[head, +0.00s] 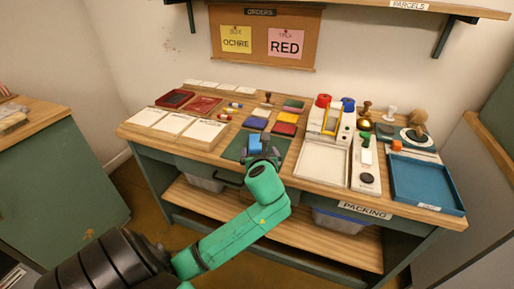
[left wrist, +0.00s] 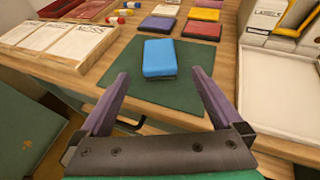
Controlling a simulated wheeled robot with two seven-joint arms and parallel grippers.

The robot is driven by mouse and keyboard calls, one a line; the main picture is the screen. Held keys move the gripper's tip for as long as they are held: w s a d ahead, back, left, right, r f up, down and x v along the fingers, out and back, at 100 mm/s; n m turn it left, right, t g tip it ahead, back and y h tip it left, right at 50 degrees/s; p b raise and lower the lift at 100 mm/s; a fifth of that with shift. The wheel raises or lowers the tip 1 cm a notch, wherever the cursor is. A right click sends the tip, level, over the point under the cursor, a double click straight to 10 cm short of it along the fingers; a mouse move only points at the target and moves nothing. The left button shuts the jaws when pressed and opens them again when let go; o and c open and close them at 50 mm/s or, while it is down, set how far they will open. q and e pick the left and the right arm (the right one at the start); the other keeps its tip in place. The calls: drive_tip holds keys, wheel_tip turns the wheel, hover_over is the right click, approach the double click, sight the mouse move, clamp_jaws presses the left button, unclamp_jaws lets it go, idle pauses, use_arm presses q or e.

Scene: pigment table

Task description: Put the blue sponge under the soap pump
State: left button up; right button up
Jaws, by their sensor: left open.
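The blue sponge (left wrist: 160,57), a small block with a darker lower side, lies on a dark green mat (left wrist: 205,92) at the table's front. In the head view the sponge (head: 254,143) shows just beyond my left gripper (head: 261,153), which hides part of it. In the left wrist view my left gripper (left wrist: 160,73) is open and empty, its two purple-grey fingers apart. The sponge is ahead of the fingertips, centred between them and not gripped. I cannot make out a clear soap pump. A small white upright piece with a green part (head: 365,148) stands right of the white tray. My right gripper is not in view.
Coloured pads (head: 285,128) lie behind the mat. Paper cards (head: 190,131) lie to the left. A white tray (head: 322,163) and a blue tray (head: 425,183) are to the right. A bell (head: 364,124) and stamps stand behind them.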

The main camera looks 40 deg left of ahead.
sight(257, 142)
use_arm(q)
drive_tip(key=b+x, duration=0.1)
drive_tip(key=x, duration=1.2)
drive_tip(key=shift+a+f, duration=0.2)
drive_tip(key=shift+f, duration=0.1)
drive_tip(key=shift+r, duration=0.1)
drive_tip(key=shift+c, duration=1.2)
drive_tip(key=c, duration=1)
